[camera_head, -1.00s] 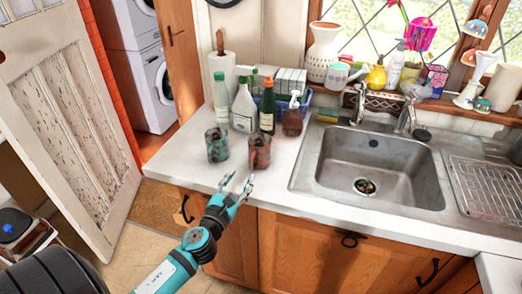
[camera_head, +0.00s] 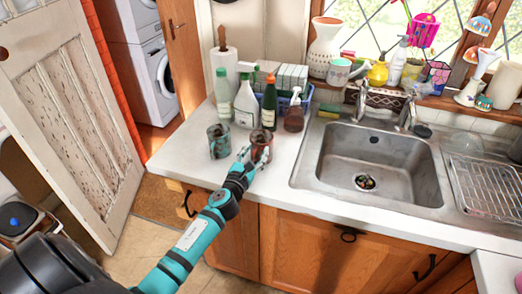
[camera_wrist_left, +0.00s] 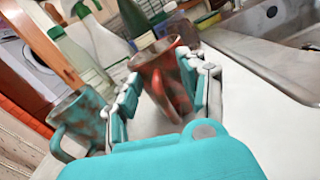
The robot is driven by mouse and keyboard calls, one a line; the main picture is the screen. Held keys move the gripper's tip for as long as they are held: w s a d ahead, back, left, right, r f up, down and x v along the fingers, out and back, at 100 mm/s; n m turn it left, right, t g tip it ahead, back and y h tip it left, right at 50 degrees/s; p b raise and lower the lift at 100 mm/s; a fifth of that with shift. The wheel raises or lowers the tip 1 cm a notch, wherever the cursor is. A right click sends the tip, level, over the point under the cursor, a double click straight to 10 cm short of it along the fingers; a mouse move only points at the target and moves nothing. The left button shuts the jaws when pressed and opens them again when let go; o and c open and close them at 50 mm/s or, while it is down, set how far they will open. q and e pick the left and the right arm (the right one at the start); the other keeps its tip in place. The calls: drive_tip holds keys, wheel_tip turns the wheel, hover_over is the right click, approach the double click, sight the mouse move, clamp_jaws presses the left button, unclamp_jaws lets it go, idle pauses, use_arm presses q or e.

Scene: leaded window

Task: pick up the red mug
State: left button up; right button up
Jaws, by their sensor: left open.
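The red mug (camera_head: 262,143), mottled red and grey, stands upright on the white counter, left of the sink. In the left wrist view the red mug (camera_wrist_left: 160,75) is between the spread fingers, its handle toward the palm. My left gripper (camera_head: 256,157) is open at the mug's near side; it also shows in the left wrist view (camera_wrist_left: 165,95). I cannot tell whether a finger touches the mug. The gripper hides part of the mug's lower side in the head view. My right gripper is not in view.
A teal-grey mug (camera_head: 219,142) stands close on the left. Bottles, including a white spray bottle (camera_head: 246,102) and a dark green one (camera_head: 269,104), stand behind. The steel sink (camera_head: 372,165) is to the right. Bare counter (camera_head: 292,165) lies between mug and sink.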

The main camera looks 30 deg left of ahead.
use_arm(q)
drive_tip(key=shift+c, duration=0.2)
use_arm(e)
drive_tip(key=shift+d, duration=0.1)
use_arm(q)
clamp_jaws()
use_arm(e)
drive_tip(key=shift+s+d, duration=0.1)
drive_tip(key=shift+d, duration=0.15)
use_arm(q)
drive_tip(key=shift+r, duration=0.2)
drive_tip(key=shift+r+p, duration=0.65)
drive_tip(key=shift+r, duration=0.95)
drive_tip(key=s+d+b, duration=0.1)
drive_tip(key=s+d, duration=0.3)
drive_tip(key=s, duration=0.3)
drive_tip(key=s+d+r+b, duration=0.1)
drive_tip(key=s+d, duration=0.2)
drive_tip(key=s, duration=0.4)
drive_tip(key=shift+d+r, duration=0.25)
drive_tip(key=shift+d, duration=0.1)
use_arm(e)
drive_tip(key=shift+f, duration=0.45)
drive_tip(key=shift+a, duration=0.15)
